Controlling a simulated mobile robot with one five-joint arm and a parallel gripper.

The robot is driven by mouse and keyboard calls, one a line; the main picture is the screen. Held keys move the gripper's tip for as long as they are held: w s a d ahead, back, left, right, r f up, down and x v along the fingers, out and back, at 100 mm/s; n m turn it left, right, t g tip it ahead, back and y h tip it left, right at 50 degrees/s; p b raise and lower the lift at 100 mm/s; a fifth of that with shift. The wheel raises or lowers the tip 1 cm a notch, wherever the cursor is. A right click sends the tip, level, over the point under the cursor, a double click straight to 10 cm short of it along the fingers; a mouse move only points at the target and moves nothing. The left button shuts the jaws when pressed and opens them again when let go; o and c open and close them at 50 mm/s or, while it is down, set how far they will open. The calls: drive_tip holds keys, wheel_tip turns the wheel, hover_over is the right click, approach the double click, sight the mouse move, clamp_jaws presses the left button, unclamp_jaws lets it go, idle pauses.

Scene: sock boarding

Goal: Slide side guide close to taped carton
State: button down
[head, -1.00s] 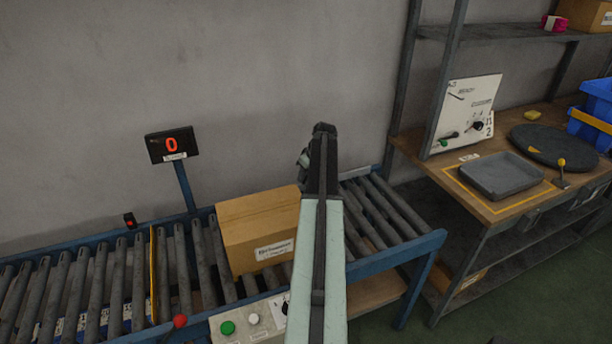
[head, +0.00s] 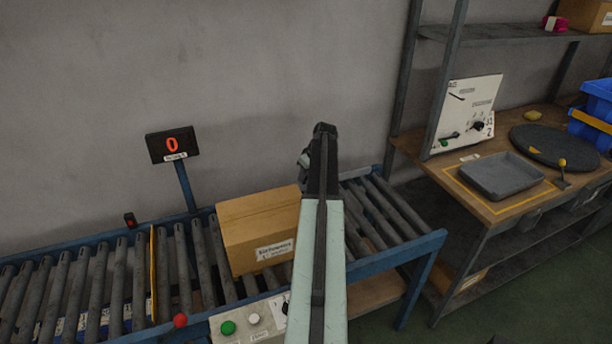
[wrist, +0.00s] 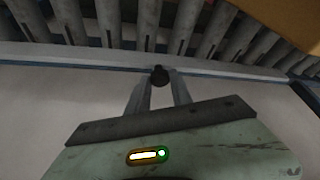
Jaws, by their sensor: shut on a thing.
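The brown taped carton (head: 250,230) sits on the roller conveyor, with a white label on its near face. My arm covers its right side in the head view. A corner of it shows at the upper right of the wrist view (wrist: 290,18). My gripper (wrist: 160,80) is shut on a dark round knob (wrist: 160,73) at a long pale rail (wrist: 90,58), which looks like the side guide. The rail runs along the rollers. In the head view my arm hides the fingertips, the knob and any gap between guide and carton.
A thin yellow bar (head: 153,275) stands across the rollers left of the carton, apart from it. A display (head: 172,145) reads 0. A control panel (head: 245,322) with a green button is at the front. A workbench (head: 510,207) with a grey tray (head: 500,176) is at right.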

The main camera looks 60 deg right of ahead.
drive_tip(key=shift+s+a, duration=0.1)
drive_tip(key=s+a, duration=0.5)
drive_tip(key=s, duration=0.2)
drive_tip(key=shift+s+a, duration=0.2)
drive_tip(key=shift+s, duration=0.05)
drive_tip(key=c, duration=1.1)
unclamp_jaws()
drive_tip(key=shift+c, duration=0.2)
